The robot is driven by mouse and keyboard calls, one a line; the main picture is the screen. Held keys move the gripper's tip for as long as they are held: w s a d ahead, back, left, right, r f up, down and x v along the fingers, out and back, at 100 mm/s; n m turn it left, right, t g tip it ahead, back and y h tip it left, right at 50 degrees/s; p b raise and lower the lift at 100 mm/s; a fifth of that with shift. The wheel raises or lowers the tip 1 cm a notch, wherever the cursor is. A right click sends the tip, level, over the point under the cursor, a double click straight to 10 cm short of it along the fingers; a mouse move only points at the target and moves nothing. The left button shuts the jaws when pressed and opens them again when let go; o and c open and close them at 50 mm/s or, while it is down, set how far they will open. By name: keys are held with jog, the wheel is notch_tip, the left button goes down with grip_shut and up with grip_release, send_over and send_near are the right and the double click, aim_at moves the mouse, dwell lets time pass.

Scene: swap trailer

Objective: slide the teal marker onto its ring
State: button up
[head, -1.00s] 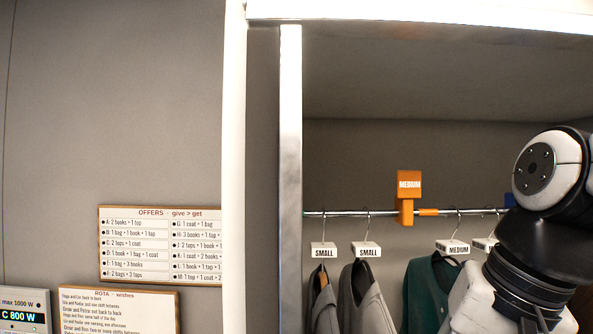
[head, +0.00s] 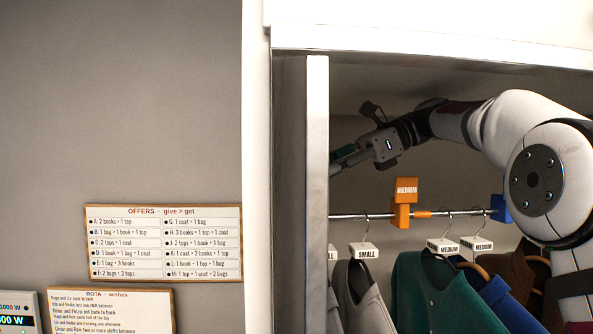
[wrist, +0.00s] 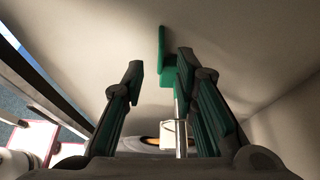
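In the wrist view the teal marker (wrist: 168,70) shows ahead of my gripper, with its tall flat plate upright and its lower part by the end of the metal rail. My gripper (wrist: 160,68) is open, its green-padded fingers spread apart, with the rail showing between them. I cannot tell whether the marker touches a fingertip. In the head view my gripper (head: 345,160) is above the left part of the rail (head: 380,215), near the metal post. The teal marker cannot be made out there. I cannot make out its ring in either view.
An orange MEDIUM marker (head: 404,202) sits on the rail beside an orange band (head: 423,214). A blue marker (head: 502,208) is farther right. Several garments hang below, including a green one (head: 425,290). A metal post (head: 317,190) bounds the opening at left.

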aim_at(294, 180)
jog(key=shift+r+p+x, duration=0.2)
jog(key=shift+p+x, duration=0.2)
jog(key=shift+x, duration=1.25)
jog(key=shift+r+p+x, duration=0.15)
jog(key=shift+p+x, duration=0.25)
jog(key=shift+x, duration=1.3)
jog(key=shift+a, duration=0.15)
grip_shut()
